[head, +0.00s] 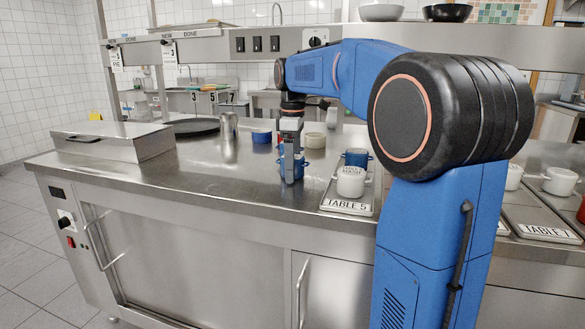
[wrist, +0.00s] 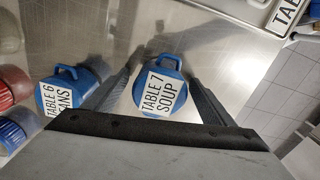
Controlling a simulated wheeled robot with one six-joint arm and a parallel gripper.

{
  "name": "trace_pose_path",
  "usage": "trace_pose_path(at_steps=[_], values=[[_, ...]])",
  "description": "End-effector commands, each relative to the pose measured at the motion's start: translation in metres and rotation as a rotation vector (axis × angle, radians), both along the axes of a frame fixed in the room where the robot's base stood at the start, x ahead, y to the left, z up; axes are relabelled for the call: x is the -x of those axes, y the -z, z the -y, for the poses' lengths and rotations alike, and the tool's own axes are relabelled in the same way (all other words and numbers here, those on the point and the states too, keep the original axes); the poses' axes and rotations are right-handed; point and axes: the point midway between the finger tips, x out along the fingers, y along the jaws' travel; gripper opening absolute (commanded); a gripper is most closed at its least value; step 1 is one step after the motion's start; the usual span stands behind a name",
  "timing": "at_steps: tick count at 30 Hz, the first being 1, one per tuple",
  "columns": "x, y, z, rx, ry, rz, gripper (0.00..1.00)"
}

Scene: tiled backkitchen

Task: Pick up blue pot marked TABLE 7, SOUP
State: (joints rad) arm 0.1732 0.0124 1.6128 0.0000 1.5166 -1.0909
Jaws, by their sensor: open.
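The blue pot marked TABLE 7, SOUP (wrist: 160,88) stands on the steel counter in the wrist view, its white label facing up and its loop handle at the far side. My gripper (wrist: 160,72) is open, with one dark finger on each side of the pot. I cannot tell whether either finger touches it. In the head view my gripper (head: 291,178) points straight down at the counter, in front of a blue pot (head: 303,164) that it partly hides; the label does not show there.
A TABLE 5 tray (head: 347,205) holds a white pot (head: 350,182) and a blue pot (head: 356,157). A steel box (head: 112,140) stands at left. The counter's front left is clear.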

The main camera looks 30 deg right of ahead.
Motion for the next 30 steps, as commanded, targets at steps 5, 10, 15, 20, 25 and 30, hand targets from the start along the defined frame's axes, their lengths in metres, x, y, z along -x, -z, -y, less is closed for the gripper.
trace_pose_path(at_steps=[5, 10, 15, 20, 25, 30], values=[[0.0, 0.0, 0.0, 0.0, 0.0, 0.0, 0.78], [0.0, 0.0, 0.0, 0.0, 0.0, 0.0, 0.37], [0.0, 0.0, 0.0, 0.001, 0.0, 0.001, 0.24], [0.0, -0.003, 0.0, 0.0, 0.0, 0.001, 0.24], [-0.001, -0.021, 0.0, 0.001, 0.0, 0.003, 0.24], [-0.001, -0.052, 0.0, 0.0, 0.0, 0.004, 0.24]])
